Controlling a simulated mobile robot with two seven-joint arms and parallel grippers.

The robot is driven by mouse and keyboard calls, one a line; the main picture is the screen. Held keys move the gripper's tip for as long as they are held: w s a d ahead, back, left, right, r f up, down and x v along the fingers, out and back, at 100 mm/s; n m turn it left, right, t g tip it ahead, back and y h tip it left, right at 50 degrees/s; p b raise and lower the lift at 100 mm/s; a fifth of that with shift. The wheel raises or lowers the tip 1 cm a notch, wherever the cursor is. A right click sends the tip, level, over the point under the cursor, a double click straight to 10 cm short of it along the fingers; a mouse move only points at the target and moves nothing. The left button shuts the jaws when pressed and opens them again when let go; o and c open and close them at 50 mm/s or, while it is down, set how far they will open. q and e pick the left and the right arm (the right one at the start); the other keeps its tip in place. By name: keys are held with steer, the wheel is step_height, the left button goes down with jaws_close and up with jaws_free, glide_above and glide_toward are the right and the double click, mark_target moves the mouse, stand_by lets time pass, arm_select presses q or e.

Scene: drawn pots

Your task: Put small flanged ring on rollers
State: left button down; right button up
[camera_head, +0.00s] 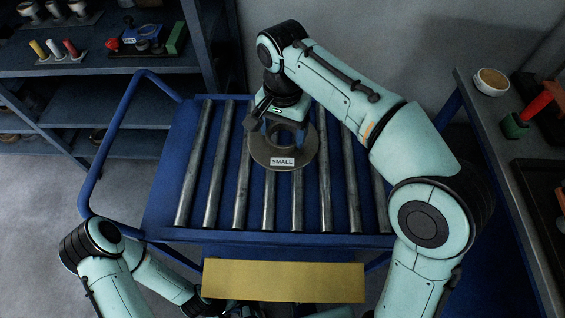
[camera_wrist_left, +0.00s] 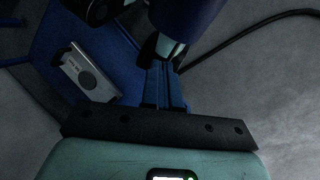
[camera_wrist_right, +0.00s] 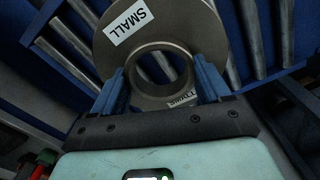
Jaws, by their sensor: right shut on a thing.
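The small flanged ring (camera_head: 300,151) is a grey metal disc with a raised round collar and a "SMALL" label. It lies flat over the steel rollers (camera_head: 213,195) in the upper middle of the roller table; whether it touches them I cannot tell. My right gripper (camera_head: 285,131) is shut on the ring's collar from behind. In the right wrist view the blue fingers sit on both sides of the collar (camera_wrist_right: 152,58). My left gripper (camera_wrist_left: 163,72) looks shut and empty, low in front of the table; it is mostly hidden in the head view.
A yellow plate (camera_head: 285,281) is in front of the table. A blue rail (camera_head: 112,135) rises at the table's left. Shelves with small parts (camera_head: 65,52) stand back left; a bench with a cup (camera_head: 491,82) stands right. Rollers left and in front of the ring are bare.

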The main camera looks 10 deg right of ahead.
mark_target(283, 174)
step_height(283, 174, down, 15)
steer(key=b, duration=0.3)
steer(key=shift+f, duration=0.15)
steer(key=o, duration=1.7)
steer(key=shift+f, duration=0.15)
step_height(283, 174, up, 12)
steer(key=p, duration=0.2)
steer(key=shift+p, duration=0.3)
